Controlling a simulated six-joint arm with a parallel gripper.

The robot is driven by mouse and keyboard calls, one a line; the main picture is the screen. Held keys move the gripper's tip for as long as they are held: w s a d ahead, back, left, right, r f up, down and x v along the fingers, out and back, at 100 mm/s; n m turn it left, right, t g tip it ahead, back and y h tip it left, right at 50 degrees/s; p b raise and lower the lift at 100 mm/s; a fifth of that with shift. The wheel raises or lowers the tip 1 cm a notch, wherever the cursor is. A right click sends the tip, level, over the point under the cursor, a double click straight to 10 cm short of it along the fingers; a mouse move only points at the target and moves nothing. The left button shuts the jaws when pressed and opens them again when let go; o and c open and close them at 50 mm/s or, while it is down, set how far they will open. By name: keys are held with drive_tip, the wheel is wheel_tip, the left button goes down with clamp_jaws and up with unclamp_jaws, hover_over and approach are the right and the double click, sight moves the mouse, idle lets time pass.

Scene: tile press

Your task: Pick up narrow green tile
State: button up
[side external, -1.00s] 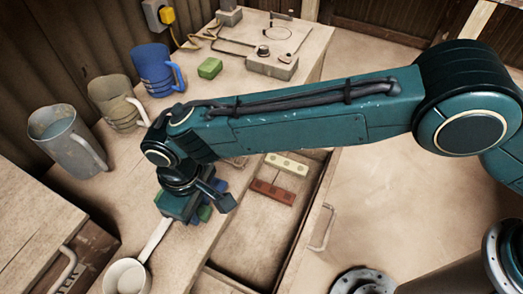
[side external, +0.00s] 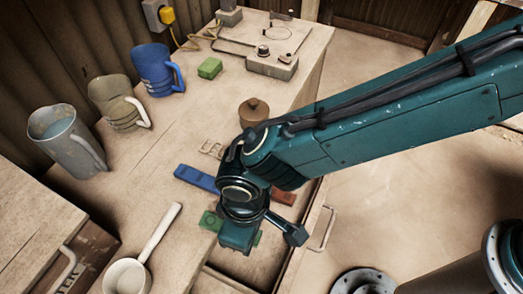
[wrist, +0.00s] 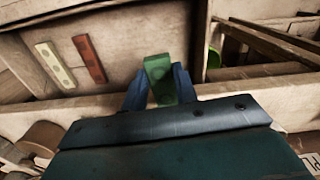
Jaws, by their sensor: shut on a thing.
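A narrow green tile (wrist: 158,68) is between the two fingers of my gripper (wrist: 160,88) in the wrist view, its far end sticking out past them. In the side view my gripper (side external: 238,246) points down near the bench edge beside the open drawer. The green tile (side external: 210,221) shows on both sides of the gripper, its middle hidden. My gripper is shut on it. How high the tile is above the bench or drawer I cannot tell.
A blue tile (side external: 197,178) lies on the bench left of my gripper. The open drawer holds a red tile (wrist: 90,58) and a cream tile (wrist: 55,65).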

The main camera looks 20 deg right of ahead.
drive_tip(key=s+d, duration=0.4)
drive_tip(key=shift+s+d, duration=0.3)
idle(0.6)
